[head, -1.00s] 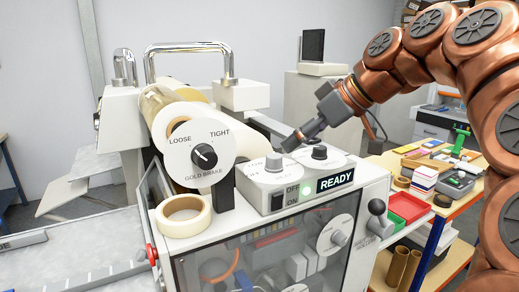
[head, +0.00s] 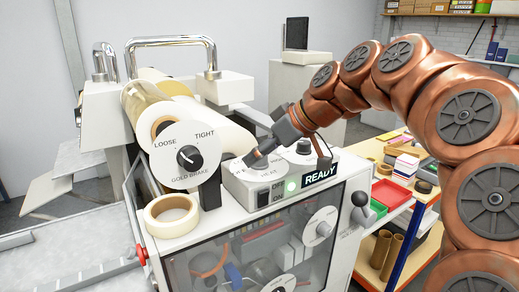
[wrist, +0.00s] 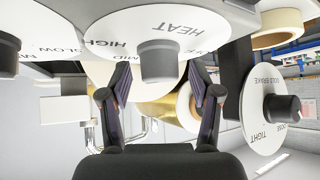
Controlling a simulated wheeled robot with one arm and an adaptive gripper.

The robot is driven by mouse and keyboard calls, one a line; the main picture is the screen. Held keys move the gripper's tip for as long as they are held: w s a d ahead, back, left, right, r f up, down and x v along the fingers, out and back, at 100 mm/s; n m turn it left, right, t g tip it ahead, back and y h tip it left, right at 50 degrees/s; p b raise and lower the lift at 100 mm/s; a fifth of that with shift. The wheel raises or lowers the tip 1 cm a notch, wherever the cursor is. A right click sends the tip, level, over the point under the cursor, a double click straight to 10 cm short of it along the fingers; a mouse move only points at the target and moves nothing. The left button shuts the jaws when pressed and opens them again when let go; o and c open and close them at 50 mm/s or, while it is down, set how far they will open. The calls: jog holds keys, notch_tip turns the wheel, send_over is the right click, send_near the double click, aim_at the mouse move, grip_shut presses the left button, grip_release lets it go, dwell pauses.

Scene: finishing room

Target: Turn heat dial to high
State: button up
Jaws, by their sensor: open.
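The heat dial (head: 270,172) is a white disc with a dark knob on top of the grey control box. My gripper (head: 257,156) is right over it and hides much of the knob. In the wrist view the heat dial (wrist: 180,30) shows upside down with HEAT, MID and HIGH lettering. Its knob (wrist: 159,64) is centred between the fingertips of my gripper (wrist: 160,78), which are open with a gap on each side. I cannot tell where the knob's pointer stands.
A second dial (head: 303,152) sits close right of the heat dial. The gold brake dial (head: 187,160) and a tape roll (head: 172,215) are to the left. A lit READY display (head: 320,174) and a black-knobbed lever (head: 361,200) are to the right.

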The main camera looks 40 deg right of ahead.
jog(key=shift+w+f, duration=0.15)
jog(key=shift+f, duration=0.05)
jog(key=c, duration=1.1)
